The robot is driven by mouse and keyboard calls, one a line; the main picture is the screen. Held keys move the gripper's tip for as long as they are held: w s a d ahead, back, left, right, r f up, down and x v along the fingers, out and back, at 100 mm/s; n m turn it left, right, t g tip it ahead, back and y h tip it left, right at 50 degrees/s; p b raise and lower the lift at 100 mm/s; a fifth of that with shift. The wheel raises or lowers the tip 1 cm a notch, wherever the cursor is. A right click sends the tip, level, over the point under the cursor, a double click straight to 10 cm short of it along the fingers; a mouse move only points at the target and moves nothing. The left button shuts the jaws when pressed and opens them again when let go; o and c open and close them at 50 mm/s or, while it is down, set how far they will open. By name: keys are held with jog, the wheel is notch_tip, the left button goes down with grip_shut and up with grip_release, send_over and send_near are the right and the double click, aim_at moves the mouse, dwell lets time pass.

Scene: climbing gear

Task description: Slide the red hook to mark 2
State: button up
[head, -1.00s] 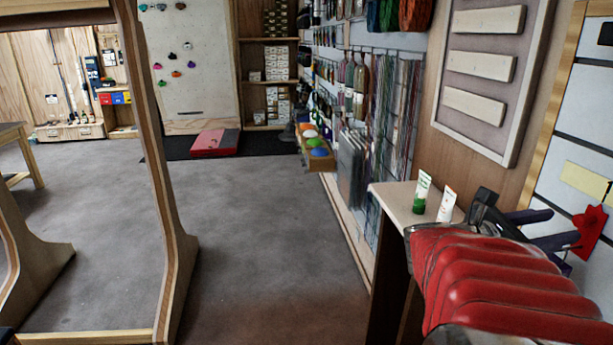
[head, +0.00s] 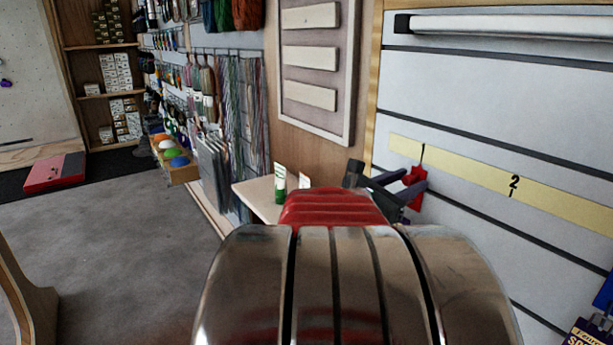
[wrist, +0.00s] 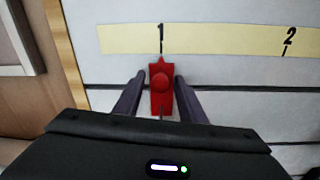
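The red hook (head: 414,178) sits on the slatted wall, just below mark 1 on the pale yellow strip (head: 455,166). In the wrist view the hook (wrist: 161,88) has its pointed top under the 1 (wrist: 161,32). Mark 2 (head: 514,184) is farther right on the strip; it also shows in the wrist view (wrist: 289,36). My gripper (wrist: 160,90) is open, with one dark finger on each side of the hook and a small gap on both sides. In the head view my gripper (head: 405,184) is partly hidden behind my red and metal arm.
A blue item with a label (head: 590,325) is at lower right. The wall between marks 1 and 2 looks clear.

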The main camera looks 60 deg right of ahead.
grip_shut()
dwell(0.4)
jog(key=shift+s, duration=0.1)
